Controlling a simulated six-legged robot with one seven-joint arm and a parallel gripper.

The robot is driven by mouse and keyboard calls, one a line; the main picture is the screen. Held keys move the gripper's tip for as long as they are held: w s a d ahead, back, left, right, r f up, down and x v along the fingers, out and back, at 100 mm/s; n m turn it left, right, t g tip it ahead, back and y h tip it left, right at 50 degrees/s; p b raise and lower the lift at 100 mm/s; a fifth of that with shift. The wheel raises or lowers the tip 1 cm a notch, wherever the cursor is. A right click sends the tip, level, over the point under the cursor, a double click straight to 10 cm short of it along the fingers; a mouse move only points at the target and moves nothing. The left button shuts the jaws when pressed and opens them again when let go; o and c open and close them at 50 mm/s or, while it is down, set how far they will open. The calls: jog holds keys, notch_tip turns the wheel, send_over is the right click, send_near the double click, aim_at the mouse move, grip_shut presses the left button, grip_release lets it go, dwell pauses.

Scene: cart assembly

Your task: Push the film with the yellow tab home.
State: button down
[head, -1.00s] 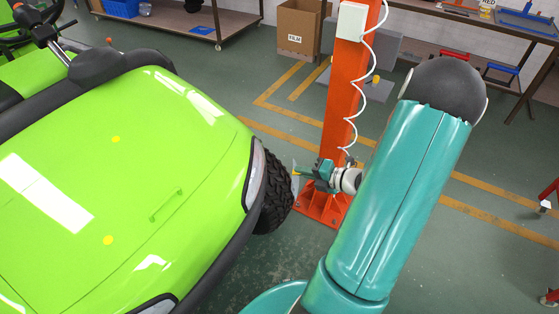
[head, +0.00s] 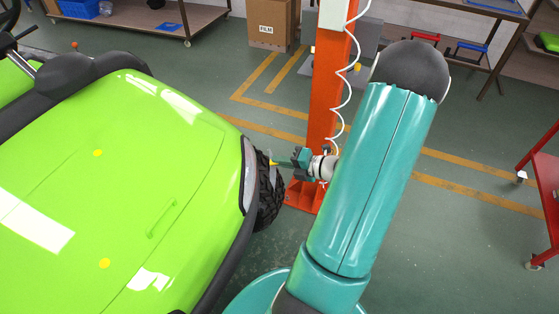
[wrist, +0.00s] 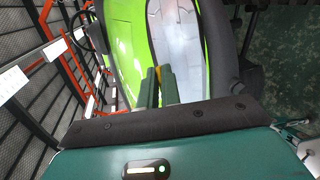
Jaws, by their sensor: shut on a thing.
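My gripper (head: 284,163) is beside the front corner of the green cart (head: 120,190), level with its headlight (head: 249,176). In the wrist view my gripper's two fingers (wrist: 159,88) are close together, shut on the film by its yellow tab (wrist: 158,73). The yellow tab also shows in the head view (head: 273,163), at the fingertips. The clear film itself is hard to make out. In the wrist view the pale headlight (wrist: 177,40) fills the space just beyond the fingertips. I cannot tell whether the film touches it.
The cart's black tyre (head: 270,192) is just below the gripper. An orange post (head: 327,90) with a white coiled cable stands close behind my wrist. A box marked FILM (head: 271,22) stands at the back. The floor right of my arm is mostly clear.

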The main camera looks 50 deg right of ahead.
jog(key=shift+w+a+f, duration=0.25)
jog(key=shift+w+a, duration=0.2)
jog(key=shift+w+a+f, duration=0.3)
jog(key=shift+w+a, duration=0.25)
jog(key=shift+w, duration=0.1)
jog(key=shift+w+a+f, duration=0.25)
jog(key=shift+w+a, duration=0.25)
jog(key=shift+w, duration=0.1)
jog(key=shift+w+a+f, duration=0.2)
jog(key=shift+w+a, duration=0.2)
jog(key=c, duration=1.5)
grip_release()
send_near(272, 166)
jog(key=shift+s+a+r, duration=0.15)
jog(key=shift+s+r, duration=0.05)
jog(key=shift+s, duration=0.3)
